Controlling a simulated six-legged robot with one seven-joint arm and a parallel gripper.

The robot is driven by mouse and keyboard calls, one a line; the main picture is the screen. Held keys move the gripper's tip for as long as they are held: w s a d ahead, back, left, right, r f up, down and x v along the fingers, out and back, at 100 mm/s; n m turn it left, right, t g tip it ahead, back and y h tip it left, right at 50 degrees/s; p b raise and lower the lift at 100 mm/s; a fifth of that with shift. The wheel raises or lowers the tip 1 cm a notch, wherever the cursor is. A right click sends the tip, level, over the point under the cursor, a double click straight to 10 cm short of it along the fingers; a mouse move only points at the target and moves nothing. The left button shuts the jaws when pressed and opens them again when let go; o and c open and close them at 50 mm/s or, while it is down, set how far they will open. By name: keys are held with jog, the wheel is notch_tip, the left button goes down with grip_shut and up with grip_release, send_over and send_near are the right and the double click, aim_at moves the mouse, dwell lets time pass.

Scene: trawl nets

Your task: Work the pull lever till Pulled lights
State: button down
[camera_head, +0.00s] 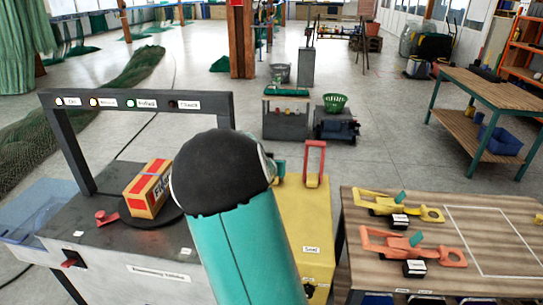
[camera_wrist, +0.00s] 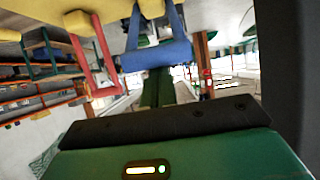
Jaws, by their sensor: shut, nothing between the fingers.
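In the head view, a dark frame carries a row of lamps. The one labelled Pulled (camera_head: 130,102) glows green, and the last lamp on the right (camera_head: 173,104) is dark. A red U-shaped lever (camera_head: 315,165) stands upright on a yellow box (camera_head: 305,220); it also shows in the wrist view (camera_wrist: 98,60). A blue U-shaped lever (camera_wrist: 157,56) is beside it in the wrist view, hidden behind my arm in the head view. My gripper (camera_wrist: 158,90) is shut and empty, close to the blue lever's bar; contact cannot be told.
A red and yellow carton (camera_head: 149,188) sits on a round plate on the grey machine top (camera_head: 110,235), left of my arm. A wooden table (camera_head: 375,275) with yellow and orange tools stands at the right. A trolley with a green basket (camera_head: 335,102) is farther back.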

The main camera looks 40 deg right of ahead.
jog(key=f, duration=0.1)
jog(key=s+a+f, duration=0.1)
jog(key=a+f, duration=0.1)
jog(key=shift+s, duration=0.25)
jog(key=shift+a, duration=0.1)
dwell(0.3)
notch_tip(320, 180, up, 6)
jog(key=w+d, duration=0.1)
jog(key=d, duration=0.1)
jog(key=s+a, duration=0.6)
jog(key=a, duration=0.1)
jog(key=shift+a+f, duration=0.2)
jog(key=shift+a, duration=0.2)
dwell(1.1)
